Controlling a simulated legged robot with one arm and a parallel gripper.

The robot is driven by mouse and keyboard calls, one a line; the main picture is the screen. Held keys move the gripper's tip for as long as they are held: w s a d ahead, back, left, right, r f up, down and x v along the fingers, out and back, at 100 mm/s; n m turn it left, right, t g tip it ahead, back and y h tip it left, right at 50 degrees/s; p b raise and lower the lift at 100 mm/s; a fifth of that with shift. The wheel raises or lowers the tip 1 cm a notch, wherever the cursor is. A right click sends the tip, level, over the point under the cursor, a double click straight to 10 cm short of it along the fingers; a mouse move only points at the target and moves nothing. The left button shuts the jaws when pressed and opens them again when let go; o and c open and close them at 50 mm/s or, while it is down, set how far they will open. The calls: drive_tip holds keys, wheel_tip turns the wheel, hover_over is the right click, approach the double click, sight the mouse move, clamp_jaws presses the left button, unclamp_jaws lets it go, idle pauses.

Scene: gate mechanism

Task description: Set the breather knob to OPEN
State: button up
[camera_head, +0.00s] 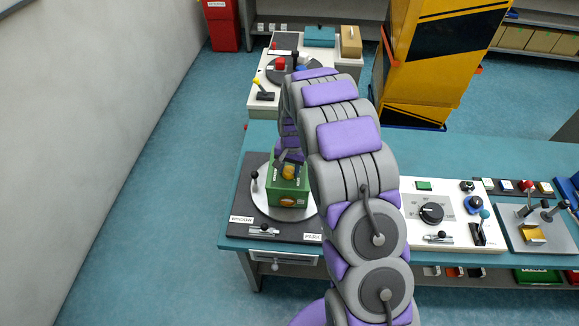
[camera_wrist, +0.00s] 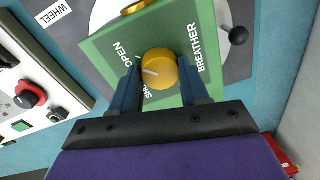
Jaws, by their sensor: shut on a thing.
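The breather knob (camera_wrist: 160,62) is a round yellow knob on the face of a green box (camera_wrist: 112,52), beside the word BREATHER. A pale mark on the knob points left in the wrist view, between the word OPEN and a second word partly hidden by a finger. My gripper (camera_wrist: 159,75) is shut on the knob, one dark blue finger on each side. In the head view the green box (camera_head: 287,197) stands on a round white plate, with the yellow knob (camera_head: 288,172) partly covered by my gripper (camera_head: 289,160).
A black-balled lever (camera_wrist: 233,35) stands close to the box; it also shows in the head view (camera_head: 254,174). Another control panel (camera_head: 410,240) is to the right of my arm.

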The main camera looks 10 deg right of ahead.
sight(292, 170)
idle(0.4)
drive_tip(key=o, duration=1)
drive_tip(key=shift+a, duration=0.1)
drive_tip(key=shift+o, duration=0.2)
wheel_tip(292, 170, up, 17)
drive_tip(key=d, duration=0.1)
drive_tip(key=shift+s+r, duration=0.15)
drive_tip(key=s+a+f+n+g+b, duration=0.1)
drive_tip(key=s+n+b, duration=0.4)
drive_tip(key=s, duration=3.7)
wheel_tip(292, 170, down, 2)
drive_tip(key=g+b, duration=0.1)
drive_tip(key=b, duration=0.3)
drive_tip(key=shift+f+n+h, duration=0.2)
drive_tip(key=shift+n+h, duration=0.2)
